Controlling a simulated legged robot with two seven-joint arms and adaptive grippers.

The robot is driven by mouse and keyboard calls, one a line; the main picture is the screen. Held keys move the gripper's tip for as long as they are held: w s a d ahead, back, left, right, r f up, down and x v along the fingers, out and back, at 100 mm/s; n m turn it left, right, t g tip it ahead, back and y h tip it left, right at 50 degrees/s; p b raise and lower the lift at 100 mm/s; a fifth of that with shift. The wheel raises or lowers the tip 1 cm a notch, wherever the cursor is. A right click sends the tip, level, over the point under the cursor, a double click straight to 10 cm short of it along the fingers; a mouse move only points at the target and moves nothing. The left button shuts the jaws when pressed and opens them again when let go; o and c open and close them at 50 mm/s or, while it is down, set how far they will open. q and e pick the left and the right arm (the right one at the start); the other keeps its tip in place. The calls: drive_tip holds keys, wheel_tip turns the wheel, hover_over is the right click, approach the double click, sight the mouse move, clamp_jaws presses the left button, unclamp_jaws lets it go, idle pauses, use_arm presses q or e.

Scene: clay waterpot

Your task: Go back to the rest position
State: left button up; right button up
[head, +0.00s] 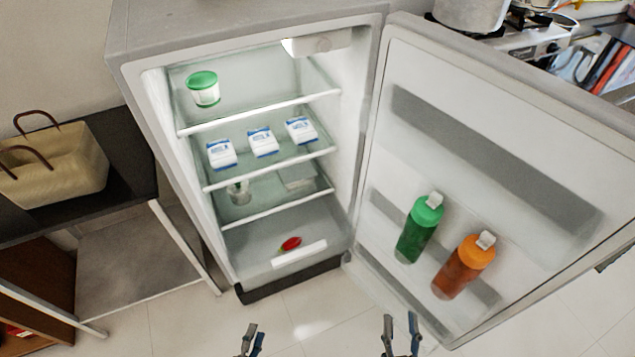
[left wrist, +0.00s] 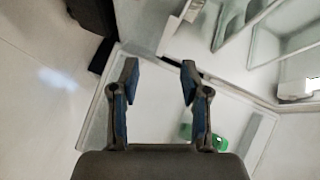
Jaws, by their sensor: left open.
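My left gripper (head: 250,340) is at the bottom of the head view, in front of the open fridge (head: 290,220) and above the floor. It is open and empty; in the left wrist view its two fingers (left wrist: 160,82) stand apart with nothing between them. My right gripper (head: 402,335) is at the bottom of the head view, to the right of the left one, near the lower edge of the fridge door. Its two fingers stand apart, with nothing seen between them.
The fridge door (head: 480,150) stands wide open to the right, holding a green bottle (head: 420,230) and an orange bottle (head: 463,268). Shelves hold a green-lidded tub (head: 203,89), three white-blue boxes (head: 263,143) and a red item (head: 290,244). A basket (head: 50,165) stands left. Floor (head: 300,320) is clear.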

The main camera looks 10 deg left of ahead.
wheel_tip(320, 180, down, 20)
drive_tip(key=s+d+r+g+h+p, duration=0.1)
drive_tip(key=s+d+g+h+p, duration=0.15)
drive_tip(key=g+p, duration=1.05)
use_arm(q)
drive_tip(key=s+d+n+g+p, duration=0.1)
drive_tip(key=s+n+g+p, duration=0.7)
drive_tip(key=s, duration=1.7)
drive_tip(key=n+g, duration=0.4)
drive_tip(key=g, duration=0.2)
drive_tip(key=shift+s+d+n, duration=0.2)
drive_tip(key=shift+d+n, duration=0.1)
drive_tip(key=shift+d, duration=0.05)
use_arm(e)
drive_tip(key=s+d+f+g+h, duration=0.1)
drive_tip(key=s+d+f+g, duration=0.1)
drive_tip(key=s, duration=0.6)
drive_tip(key=s+d+f+g+h, duration=0.1)
drive_tip(key=s+d+f+g, duration=0.1)
drive_tip(key=s+f+g, duration=0.2)
drive_tip(key=s+d+f+g+h, duration=0.1)
drive_tip(key=s+d+f+g, duration=0.1)
drive_tip(key=s+f, duration=0.5)
drive_tip(key=s+g, duration=0.1)
drive_tip(key=s, duration=0.3)
drive_tip(key=shift+s+d+f+g, duration=0.25)
drive_tip(key=shift+s+f+g, duration=0.05)
drive_tip(key=shift+s+f, duration=0.1)
